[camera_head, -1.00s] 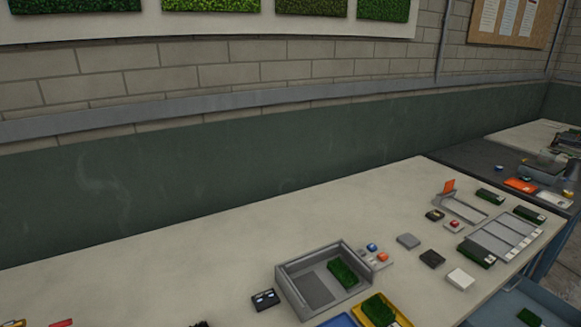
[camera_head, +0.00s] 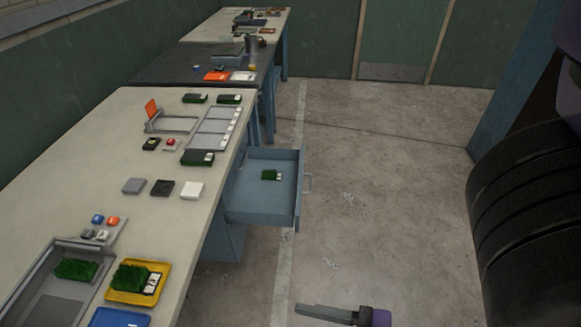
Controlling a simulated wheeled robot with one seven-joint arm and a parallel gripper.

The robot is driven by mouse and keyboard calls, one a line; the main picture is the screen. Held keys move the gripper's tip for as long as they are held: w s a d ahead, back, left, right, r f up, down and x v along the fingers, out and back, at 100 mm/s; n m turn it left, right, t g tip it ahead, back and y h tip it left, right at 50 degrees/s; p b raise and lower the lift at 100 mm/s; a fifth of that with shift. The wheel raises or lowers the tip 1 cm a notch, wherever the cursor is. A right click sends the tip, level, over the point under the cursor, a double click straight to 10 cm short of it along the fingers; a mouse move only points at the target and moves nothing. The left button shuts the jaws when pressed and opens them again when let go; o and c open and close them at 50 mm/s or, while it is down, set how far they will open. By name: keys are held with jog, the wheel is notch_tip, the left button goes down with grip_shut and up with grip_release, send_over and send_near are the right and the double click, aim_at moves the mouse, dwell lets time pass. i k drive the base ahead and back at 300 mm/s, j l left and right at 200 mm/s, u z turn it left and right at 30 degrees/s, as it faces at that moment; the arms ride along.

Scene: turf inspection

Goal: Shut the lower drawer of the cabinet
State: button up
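A blue-grey drawer (camera_head: 262,213) stands pulled out from the cabinet (camera_head: 222,242) under the near bench. I cannot tell from here whether this is the lower drawer; the rest of the cabinet front is hidden. The end of my gripper (camera_head: 335,314) shows as a grey and purple part at the bottom edge, below and apart from the drawer. Whether its fingers are open cannot be seen.
The near bench (camera_head: 110,150) bears turf samples, a grey slotted tray (camera_head: 214,127), small blocks, buttons and a yellow tray (camera_head: 137,298). A dark bench (camera_head: 180,65) stands beyond. Concrete floor (camera_head: 385,190) is clear right of the drawer.

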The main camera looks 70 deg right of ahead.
aim_at(252, 201)
jog(key=k+l+z, duration=0.2)
jog(key=z, duration=0.15)
jog(key=k+l+z, duration=0.15)
jog(key=l+z, duration=0.55)
jog(key=k+l, duration=0.05)
